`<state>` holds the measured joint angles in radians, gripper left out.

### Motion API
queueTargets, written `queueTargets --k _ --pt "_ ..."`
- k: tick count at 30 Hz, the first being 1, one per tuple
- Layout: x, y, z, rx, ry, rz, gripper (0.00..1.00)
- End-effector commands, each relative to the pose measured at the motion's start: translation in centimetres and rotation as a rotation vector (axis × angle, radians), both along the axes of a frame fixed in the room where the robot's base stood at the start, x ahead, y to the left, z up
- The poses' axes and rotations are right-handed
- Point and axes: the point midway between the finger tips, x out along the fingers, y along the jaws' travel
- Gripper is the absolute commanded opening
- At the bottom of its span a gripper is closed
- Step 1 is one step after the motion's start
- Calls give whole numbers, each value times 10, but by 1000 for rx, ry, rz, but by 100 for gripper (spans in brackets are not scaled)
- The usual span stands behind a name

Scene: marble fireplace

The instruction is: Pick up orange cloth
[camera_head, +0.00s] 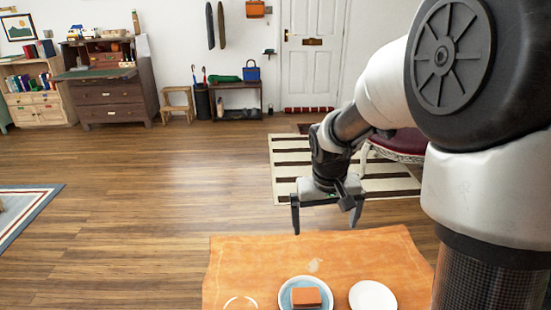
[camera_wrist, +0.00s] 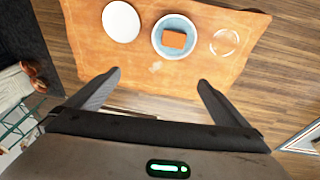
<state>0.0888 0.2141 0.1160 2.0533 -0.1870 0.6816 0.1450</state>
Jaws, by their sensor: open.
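A small orange block-shaped item (camera_head: 306,297), which looks like a folded cloth, lies in a round light-blue dish (camera_head: 284,295). The dish stands on an orange-brown tabletop (camera_head: 250,262) at the bottom of the head view. In the wrist view the orange item (camera_wrist: 174,39) shows near the top centre, inside the blue dish (camera_wrist: 158,36). My gripper (camera_head: 325,226) is open and empty, above and beyond the far edge of the tabletop. In the wrist view its two fingers (camera_wrist: 159,76) are spread wide, apart from the orange item. The orange item's underside is hidden.
A white plate (camera_head: 373,296) stands right of the dish and a clear round dish (camera_head: 240,302) left of it. A dark red seat (camera_head: 402,143) stands behind my arm, by a striped rug (camera_head: 290,165). Wooden floor (camera_head: 150,215) is clear on the left.

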Motion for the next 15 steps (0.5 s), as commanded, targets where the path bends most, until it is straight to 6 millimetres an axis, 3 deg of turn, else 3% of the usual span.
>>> queueTargets --k 3,6,12,15 --pt "28 1 -46 16 71 1 100" --pt "44 4 -90 34 117 1 100" --pt "53 12 -165 73 181 -6 100" --pt "53 14 -187 85 196 -9 100"
